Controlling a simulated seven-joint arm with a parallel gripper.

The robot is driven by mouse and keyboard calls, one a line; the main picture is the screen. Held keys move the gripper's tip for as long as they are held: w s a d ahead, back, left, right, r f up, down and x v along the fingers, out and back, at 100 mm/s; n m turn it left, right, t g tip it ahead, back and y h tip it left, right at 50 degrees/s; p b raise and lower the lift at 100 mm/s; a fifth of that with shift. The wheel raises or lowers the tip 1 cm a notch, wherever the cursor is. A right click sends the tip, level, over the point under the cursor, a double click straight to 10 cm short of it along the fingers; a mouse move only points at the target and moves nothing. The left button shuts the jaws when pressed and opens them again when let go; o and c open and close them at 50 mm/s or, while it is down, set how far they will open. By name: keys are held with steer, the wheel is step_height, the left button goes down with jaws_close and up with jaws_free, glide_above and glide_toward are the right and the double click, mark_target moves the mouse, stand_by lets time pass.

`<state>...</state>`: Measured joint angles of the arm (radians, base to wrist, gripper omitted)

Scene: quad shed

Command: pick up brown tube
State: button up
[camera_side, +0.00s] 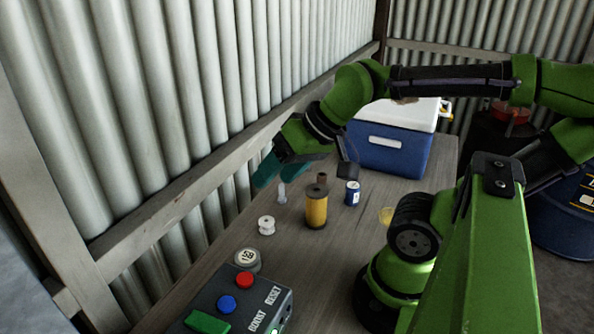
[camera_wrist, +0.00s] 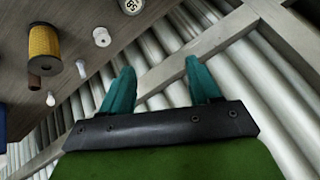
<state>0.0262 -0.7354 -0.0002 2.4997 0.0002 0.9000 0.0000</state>
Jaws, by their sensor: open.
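The brown tube (camera_side: 322,179) stands on the wooden bench in the side view, partly hidden behind a yellow cylinder with dark ends. In the wrist view the brown tube (camera_wrist: 34,82) is at the left, beside the yellow cylinder (camera_wrist: 44,45). My gripper (camera_side: 284,166) is above the bench near the corrugated wall, up and to the left of the tube in the side view. In the wrist view its teal fingers (camera_wrist: 160,78) are spread apart with nothing between them. It is not touching the tube.
Close around the tube are the yellow cylinder (camera_side: 316,210), a blue can (camera_side: 352,194) and a small pale upright piece (camera_side: 282,194). A white spool (camera_side: 266,226), round dial (camera_side: 247,259) and button box (camera_side: 238,309) are nearer. A blue-and-white cooler (camera_side: 390,148) stands behind.

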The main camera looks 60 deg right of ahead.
steer(key=w+d+f+m+g+h, duration=0.25)
steer(key=w+d+m, duration=0.2)
steer(key=d, duration=0.85)
steer(key=n+g, duration=0.2)
steer(key=g, duration=0.3)
glide_above(322, 180)
steer(key=d, duration=0.1)
steer(key=shift+m+y, duration=0.25)
step_height(322, 180, down, 15)
steer(key=shift+w+f, duration=0.1)
steer(key=shift+w+d+f, duration=0.1)
steer(key=shift+d+f, duration=0.05)
steer(key=shift+f, duration=2.8)
steer(key=shift+c, duration=0.3)
